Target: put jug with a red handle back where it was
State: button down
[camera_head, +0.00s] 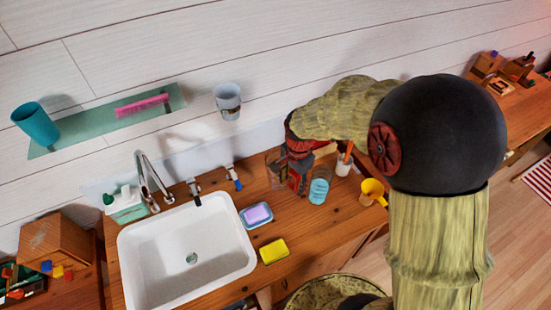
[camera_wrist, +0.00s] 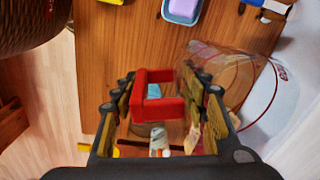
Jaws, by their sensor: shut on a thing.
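The clear jug (camera_wrist: 232,75) shows to the right of the fingers in the wrist view, with its red handle (camera_wrist: 152,106) between them. My gripper (camera_wrist: 158,92) is shut on the red handle. In the head view my gripper (camera_head: 298,180) is low over the right part of the wooden counter, and the jug (camera_head: 275,166) is partly hidden behind it. I cannot tell whether the jug's base touches the counter.
A blue cup (camera_head: 319,190), a white holder (camera_head: 344,164) and a yellow mug (camera_head: 372,191) stand close to the right of the gripper. A soap dish (camera_head: 257,215), a yellow sponge (camera_head: 273,251) and the sink (camera_head: 190,258) lie to the left. The wall is close behind.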

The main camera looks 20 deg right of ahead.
jog(key=shift+w+d+m, duration=0.1)
jog(key=shift+w+m, duration=0.15)
jog(key=shift+m, duration=0.45)
jog(key=shift+s+m, duration=0.1)
jog(key=shift+m, duration=0.6)
jog(key=shift+w+f, duration=0.1)
jog(key=shift+w, duration=0.1)
jog(key=shift+w+d+f+b, duration=0.2)
jog(key=shift+w+f+b, duration=0.05)
jog(key=shift+w+f, duration=1.95)
jog(key=shift+w+d+f+b, duration=0.25)
jog(key=shift+w+f+b, duration=0.05)
jog(key=shift+w+f, duration=1.9)
jog(key=shift+w+d+f+b, duration=0.2)
jog(key=shift+w+f+b, duration=0.05)
jog(key=shift+w+f, duration=1.95)
jog(key=shift+w+r, duration=0.1)
jog(key=shift+w, duration=0.05)
jog(key=c, duration=1.1)
grip_release()
jog(key=shift+o, duration=0.5)
